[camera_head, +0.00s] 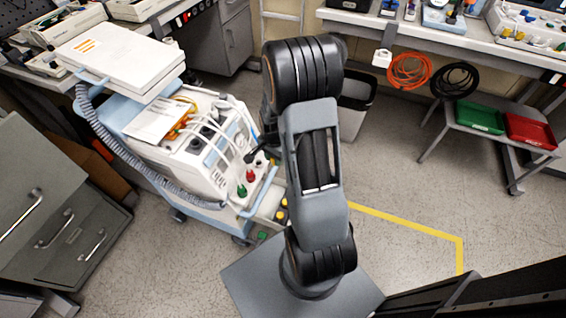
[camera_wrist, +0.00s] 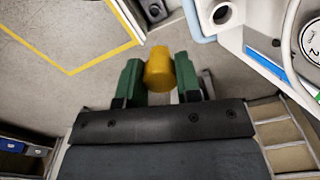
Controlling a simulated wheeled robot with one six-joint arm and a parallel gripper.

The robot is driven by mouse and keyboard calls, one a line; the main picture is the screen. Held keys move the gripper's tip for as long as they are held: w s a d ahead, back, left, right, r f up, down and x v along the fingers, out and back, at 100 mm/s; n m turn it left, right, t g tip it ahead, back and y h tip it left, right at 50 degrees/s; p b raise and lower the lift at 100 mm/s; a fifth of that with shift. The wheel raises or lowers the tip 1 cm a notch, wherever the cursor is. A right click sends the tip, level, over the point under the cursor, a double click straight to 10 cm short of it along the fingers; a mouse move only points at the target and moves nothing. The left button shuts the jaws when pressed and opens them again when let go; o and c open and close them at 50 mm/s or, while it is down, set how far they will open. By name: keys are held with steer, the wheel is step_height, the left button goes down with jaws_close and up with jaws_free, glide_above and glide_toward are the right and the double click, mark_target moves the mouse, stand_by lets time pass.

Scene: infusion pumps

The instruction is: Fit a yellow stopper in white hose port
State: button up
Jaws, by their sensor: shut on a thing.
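A yellow stopper (camera_wrist: 159,70) sits between the two green fingers of my gripper (camera_wrist: 160,80) in the wrist view. The fingers are shut on its sides, and its outer end sticks out past them. A white round opening (camera_wrist: 222,14), which looks like the hose port, is at the top of the wrist view, ahead and to the right of the stopper. The stopper is apart from it. In the head view my arm hides the gripper and the held stopper.
In the head view a white machine (camera_head: 205,150) stands on a blue-and-white cart, with a red stopper (camera_head: 250,176) and a green stopper (camera_head: 241,190) at its front. A corrugated grey hose (camera_head: 120,150) runs along its left. Open floor (camera_head: 400,225) lies to the right.

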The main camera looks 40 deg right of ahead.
glide_above(259, 161)
steer(key=s, duration=0.1)
steer(key=shift+a+f+b, duration=0.25)
steer(key=shift+f+b, duration=0.8)
steer(key=shift+f, duration=0.25)
steer(key=shift+a+f+b, duration=0.2)
steer(key=shift+f+b, duration=0.8)
steer(key=shift+f, duration=0.25)
steer(key=shift+f+b, duration=1.1)
steer(key=shift+f, duration=0.45)
steer(key=shift+s+f, duration=0.25)
steer(key=shift+f, duration=0.1)
steer(key=o, duration=1.1)
steer(key=shift+f, duration=0.1)
steer(key=shift+d, duration=0.1)
